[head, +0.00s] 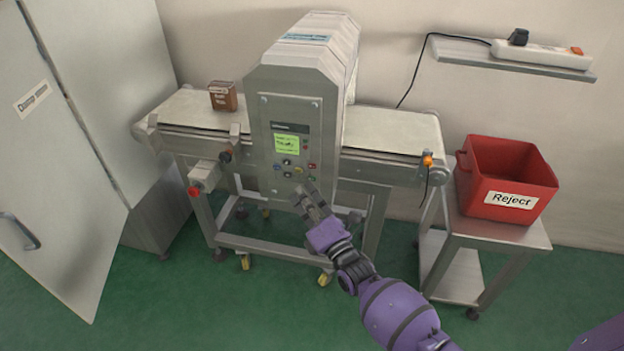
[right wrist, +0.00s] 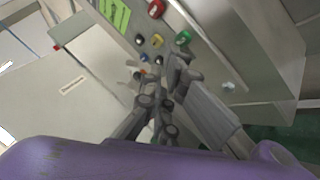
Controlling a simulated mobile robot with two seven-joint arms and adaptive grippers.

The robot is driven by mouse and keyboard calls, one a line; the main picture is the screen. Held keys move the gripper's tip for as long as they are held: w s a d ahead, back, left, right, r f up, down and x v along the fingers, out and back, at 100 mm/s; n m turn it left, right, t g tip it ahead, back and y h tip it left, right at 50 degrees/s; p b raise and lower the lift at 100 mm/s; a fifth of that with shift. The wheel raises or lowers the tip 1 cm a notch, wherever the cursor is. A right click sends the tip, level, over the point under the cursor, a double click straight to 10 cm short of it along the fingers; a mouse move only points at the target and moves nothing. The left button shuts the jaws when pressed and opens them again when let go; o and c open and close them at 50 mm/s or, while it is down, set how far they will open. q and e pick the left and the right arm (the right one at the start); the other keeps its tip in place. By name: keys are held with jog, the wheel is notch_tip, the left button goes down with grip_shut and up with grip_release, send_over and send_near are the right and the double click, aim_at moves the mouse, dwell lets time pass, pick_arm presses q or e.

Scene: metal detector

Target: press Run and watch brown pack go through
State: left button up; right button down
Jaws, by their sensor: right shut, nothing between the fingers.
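The brown pack (head: 223,96) stands upright on the left part of the conveyor belt (head: 190,108), left of the metal detector (head: 300,80). The detector's control panel (head: 291,140) faces me, with a lit green screen and several coloured buttons below it. My right gripper (head: 306,194) is shut and empty, just below the panel's lower buttons. In the right wrist view its fingers (right wrist: 172,75) point at the panel, close to the buttons, one green (right wrist: 183,38) and one red (right wrist: 156,9). I cannot tell whether the fingertips touch a button. My left gripper is not in view.
A red Reject bin (head: 505,180) stands on a metal side table (head: 525,237) at the right. A wall shelf (head: 500,56) holds a power strip. A grey cabinet (head: 50,150) is at the left. The right belt is clear.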

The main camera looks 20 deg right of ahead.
jog(key=shift+w+d, duration=0.15)
jog(key=shift+w, duration=0.1)
